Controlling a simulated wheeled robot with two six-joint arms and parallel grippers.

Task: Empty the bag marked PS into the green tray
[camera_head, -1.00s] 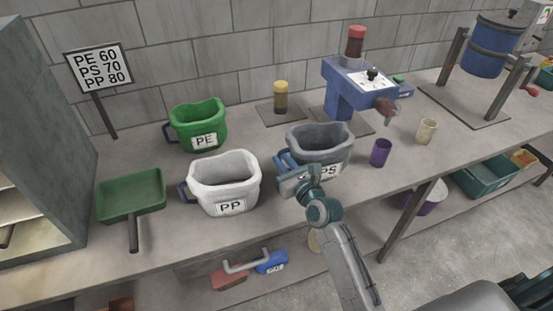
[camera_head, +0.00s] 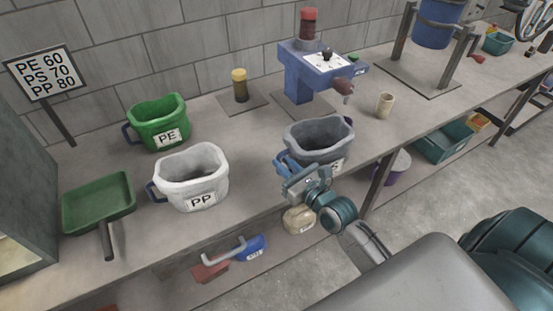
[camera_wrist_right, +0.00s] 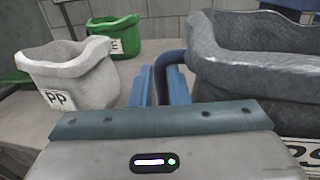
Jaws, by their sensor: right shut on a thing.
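The grey bag marked PS (camera_head: 318,136) is at the bench's front edge in the head view, its label partly hidden by my right arm. My right gripper (camera_head: 284,165) is at its left side, shut on its dark blue handle. In the wrist view the handle (camera_wrist_right: 170,58) passes between the blue fingers (camera_wrist_right: 160,85), with the bag (camera_wrist_right: 245,75) on the right. I cannot tell whether the bag is clear of the bench. The green tray (camera_head: 98,203), with a grey handle, is at the far left and looks empty. My left gripper is not in view.
The white PP bag (camera_head: 192,178) stands between tray and PS bag; the green PE bag (camera_head: 158,124) is behind it. A blue machine (camera_head: 303,75) and beige cup (camera_head: 385,104) are at the back right. A sign (camera_head: 42,72) stands at left.

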